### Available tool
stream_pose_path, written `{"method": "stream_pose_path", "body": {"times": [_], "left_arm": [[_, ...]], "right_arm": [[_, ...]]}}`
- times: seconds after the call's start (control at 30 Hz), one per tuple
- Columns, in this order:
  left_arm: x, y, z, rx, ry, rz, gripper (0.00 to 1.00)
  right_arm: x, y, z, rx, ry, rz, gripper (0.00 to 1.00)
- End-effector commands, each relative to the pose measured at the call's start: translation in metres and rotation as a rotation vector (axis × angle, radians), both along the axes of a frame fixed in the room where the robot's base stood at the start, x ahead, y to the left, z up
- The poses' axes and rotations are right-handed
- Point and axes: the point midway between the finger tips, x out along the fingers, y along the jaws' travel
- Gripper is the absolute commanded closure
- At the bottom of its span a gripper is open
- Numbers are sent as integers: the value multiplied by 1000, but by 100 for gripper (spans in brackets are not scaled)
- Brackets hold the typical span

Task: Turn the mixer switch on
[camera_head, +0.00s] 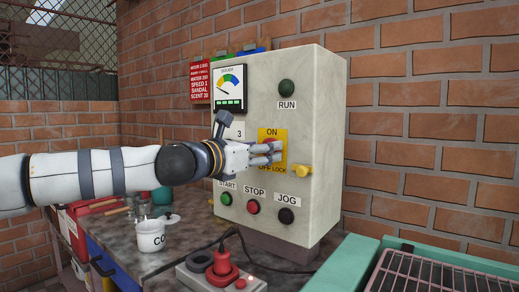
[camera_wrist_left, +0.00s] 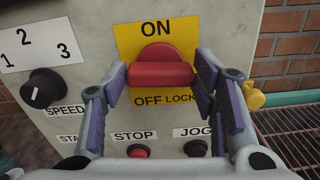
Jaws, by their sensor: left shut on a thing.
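The mixer switch is a red rotary handle (camera_wrist_left: 160,74) on a yellow plate (camera_wrist_left: 128,42) marked ON above and OFF LOCK below. Its wide front bar lies level in the left wrist view. The plate also shows in the head view (camera_head: 270,132) on the front of a pale control cabinet (camera_head: 325,110). My left gripper (camera_head: 264,153) reaches in from the left and is shut on the red handle, with a finger at each end of the bar in the left wrist view (camera_wrist_left: 161,76). In the head view the fingers hide most of the handle. My right gripper is out of view.
A yellow lock knob (camera_head: 302,170) sticks out right of the plate. START (camera_head: 226,198), STOP (camera_head: 253,207) and JOG (camera_head: 286,215) buttons sit below. The speed knob (camera_wrist_left: 42,88) is to the left. A white cup (camera_head: 150,235) and a red plug (camera_head: 222,265) stand on the bench.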

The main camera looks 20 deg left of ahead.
Motion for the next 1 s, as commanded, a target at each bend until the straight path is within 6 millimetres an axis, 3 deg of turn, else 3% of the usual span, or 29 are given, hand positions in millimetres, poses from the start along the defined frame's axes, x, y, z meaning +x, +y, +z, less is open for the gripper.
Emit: {"method": "stream_pose_path", "body": {"times": [1.0], "left_arm": [[-2, -3, -1, 881, -320, 0, 75]], "right_arm": [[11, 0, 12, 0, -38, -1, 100]]}}
